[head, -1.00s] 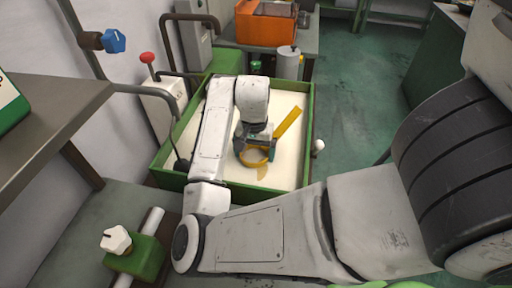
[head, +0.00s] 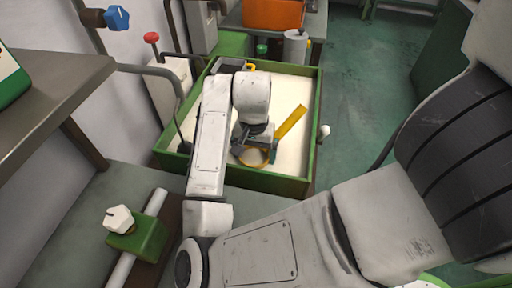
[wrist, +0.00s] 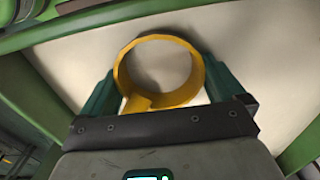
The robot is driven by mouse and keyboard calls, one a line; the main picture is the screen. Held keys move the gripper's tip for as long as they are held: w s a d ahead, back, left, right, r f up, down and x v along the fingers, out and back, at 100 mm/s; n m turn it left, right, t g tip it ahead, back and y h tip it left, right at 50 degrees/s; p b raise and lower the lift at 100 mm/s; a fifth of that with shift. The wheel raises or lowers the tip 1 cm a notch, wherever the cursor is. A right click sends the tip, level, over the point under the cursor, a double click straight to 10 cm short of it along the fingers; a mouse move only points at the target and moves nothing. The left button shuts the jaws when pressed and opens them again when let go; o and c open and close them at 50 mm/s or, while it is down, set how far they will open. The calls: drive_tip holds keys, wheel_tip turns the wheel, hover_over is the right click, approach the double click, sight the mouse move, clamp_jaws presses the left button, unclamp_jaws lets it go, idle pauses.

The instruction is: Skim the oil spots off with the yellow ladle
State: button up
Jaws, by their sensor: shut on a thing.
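The yellow ladle (head: 291,121) is in my gripper (head: 260,148), over the green-walled vat (head: 317,125) of cream liquid (head: 285,90). Its handle slants up to the right in the head view, and its round end is low, near the vat's front wall. In the wrist view, the ladle's yellow ring (wrist: 193,86) sits between the two green fingers of my gripper (wrist: 165,90). A tan tint shows within the ring in the head view; I cannot tell whether it is oil. No separate oil spot is clear. My arm hides the vat's left part.
A grey tray-like thing (head: 231,65) with a yellow part sits at the vat's back left edge. A grey cylinder (head: 296,47) and an orange box (head: 273,14) stand behind. A metal table (head: 50,90) is at left. The green floor (head: 370,80) at right is clear.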

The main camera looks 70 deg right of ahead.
drive_tip(key=shift+a, duration=0.35)
drive_tip(key=shift+a+r, duration=0.15)
drive_tip(key=shift+a, duration=0.05)
wheel_tip(320, 180, up, 12)
drive_tip(key=p, duration=1)
drive_tip(key=shift+p, duration=0.35)
idle(0.7)
